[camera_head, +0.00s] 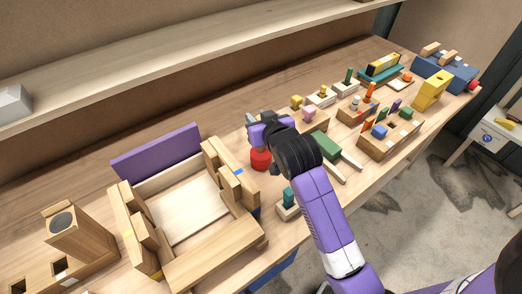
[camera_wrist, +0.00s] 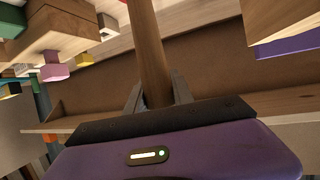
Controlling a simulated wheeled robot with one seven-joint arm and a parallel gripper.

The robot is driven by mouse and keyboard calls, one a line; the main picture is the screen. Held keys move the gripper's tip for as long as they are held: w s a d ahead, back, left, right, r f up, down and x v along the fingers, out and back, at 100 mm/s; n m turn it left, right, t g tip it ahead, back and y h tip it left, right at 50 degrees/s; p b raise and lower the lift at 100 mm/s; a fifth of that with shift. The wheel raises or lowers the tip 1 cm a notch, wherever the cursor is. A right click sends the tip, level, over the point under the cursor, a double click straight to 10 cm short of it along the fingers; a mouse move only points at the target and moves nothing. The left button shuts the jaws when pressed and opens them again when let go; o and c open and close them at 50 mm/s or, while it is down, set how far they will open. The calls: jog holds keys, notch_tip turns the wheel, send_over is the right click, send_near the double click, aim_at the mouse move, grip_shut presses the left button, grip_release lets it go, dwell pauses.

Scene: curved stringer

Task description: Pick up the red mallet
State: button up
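The red mallet's head (camera_head: 260,158) shows in the head view low by the table top, just below my gripper (camera_head: 252,122) and right of the wooden frame. I cannot tell whether the head touches the table. In the wrist view the mallet's brown wooden handle (camera_wrist: 151,45) runs between the two grey fingers of my gripper (camera_wrist: 157,92), with a finger close against each side. A sliver of red shows at the handle's far end, at the top edge. In the head view my gripper and arm hide the handle.
A wooden frame box (camera_head: 190,205) with a purple panel (camera_head: 157,152) stands left of my gripper. A small block with a teal peg (camera_head: 289,197) and a green block (camera_head: 325,145) are close on the right. Several coloured toys stand farther right. A shelf (camera_head: 190,55) runs behind.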

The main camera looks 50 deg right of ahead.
grip_shut()
dwell(1.1)
